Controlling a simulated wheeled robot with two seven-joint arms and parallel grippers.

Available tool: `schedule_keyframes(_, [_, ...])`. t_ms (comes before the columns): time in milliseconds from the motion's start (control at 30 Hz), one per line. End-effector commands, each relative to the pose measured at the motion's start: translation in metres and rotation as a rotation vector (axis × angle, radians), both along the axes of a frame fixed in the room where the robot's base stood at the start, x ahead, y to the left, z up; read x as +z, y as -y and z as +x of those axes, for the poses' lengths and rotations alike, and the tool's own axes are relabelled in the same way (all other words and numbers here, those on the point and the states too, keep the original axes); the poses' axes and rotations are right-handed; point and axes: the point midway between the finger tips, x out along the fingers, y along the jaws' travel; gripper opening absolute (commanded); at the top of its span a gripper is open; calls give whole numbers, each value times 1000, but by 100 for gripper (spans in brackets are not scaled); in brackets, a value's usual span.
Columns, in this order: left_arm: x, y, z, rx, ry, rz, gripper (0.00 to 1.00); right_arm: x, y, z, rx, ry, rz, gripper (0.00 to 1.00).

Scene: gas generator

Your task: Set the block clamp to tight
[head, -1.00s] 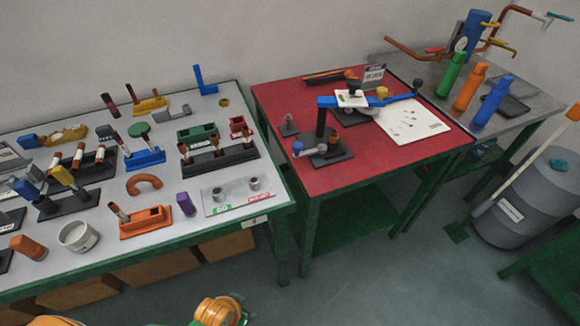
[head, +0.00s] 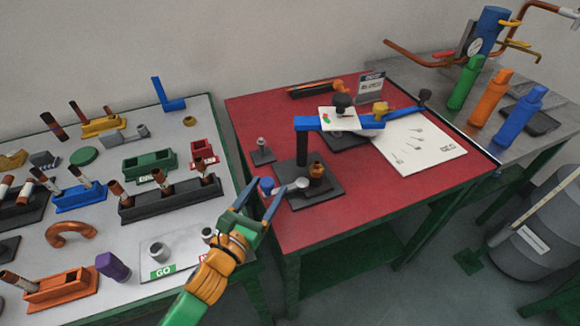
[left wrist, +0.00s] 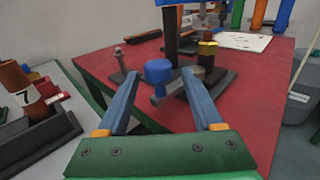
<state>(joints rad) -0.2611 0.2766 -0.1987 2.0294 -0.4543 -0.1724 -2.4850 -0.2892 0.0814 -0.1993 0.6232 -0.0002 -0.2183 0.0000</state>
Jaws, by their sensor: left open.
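On the red table, a dark base (head: 325,193) carries a post with a long blue arm and a low fixture with a brown-orange cylindrical piece (head: 317,170). A grey lever (head: 290,188) with a blue knob (head: 266,186) sticks out from this fixture to the left; I take it for the block clamp's handle. The knob also shows in the left wrist view (left wrist: 158,70). My left gripper (head: 262,203) is open and empty at the red table's left edge. In the left wrist view its fingers point toward the knob, which appears between their tips. My right gripper is not in view.
The blue arm (head: 375,122) overhangs the red table (head: 250,115). A small metal post (head: 262,152) stands left of the dark base. The grey table (head: 215,240) at left holds several fixtures and a GO gauge plate (head: 180,255). Bottles (head: 490,95) stand at back right.

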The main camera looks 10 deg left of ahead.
Motion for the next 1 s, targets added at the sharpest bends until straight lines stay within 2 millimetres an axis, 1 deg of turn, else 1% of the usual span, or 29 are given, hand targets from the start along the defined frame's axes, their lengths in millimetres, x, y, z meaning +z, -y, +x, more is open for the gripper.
schedule_keyframes(133, [4, 4, 23, 0, 4, 3, 68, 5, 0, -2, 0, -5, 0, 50])
schedule_keyframes(300, [2, 10, 51, 0, 1, 1, 68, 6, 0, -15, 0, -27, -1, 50])
schedule_keyframes(400, [1, 12, 62, 1, 0, 0, 68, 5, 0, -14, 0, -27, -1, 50])
schedule_keyframes(500, [1, 13, 66, 0, -1, 0, 68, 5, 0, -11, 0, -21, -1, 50])
schedule_keyframes(700, [0, 13, 67, 0, -2, -1, 68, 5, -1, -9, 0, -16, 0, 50])
schedule_keyframes(733, [0, 13, 67, 0, -2, -1, 65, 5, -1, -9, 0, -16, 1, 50])
schedule_keyframes(767, [0, 13, 67, 0, -2, -1, 57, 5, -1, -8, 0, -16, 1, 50])
schedule_keyframes(800, [0, 13, 67, 0, -2, -1, 46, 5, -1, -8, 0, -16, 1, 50])
schedule_keyframes(867, [0, 13, 67, 0, -2, -1, 30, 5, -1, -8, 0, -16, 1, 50])
schedule_keyframes(900, [0, 13, 67, 0, -2, -1, 19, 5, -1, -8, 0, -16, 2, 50])
schedule_keyframes(967, [0, 13, 67, 0, -2, -1, 3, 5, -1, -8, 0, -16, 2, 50])
schedule_keyframes(1000, [0, 13, 67, 0, -2, -1, 0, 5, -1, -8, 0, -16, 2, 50])
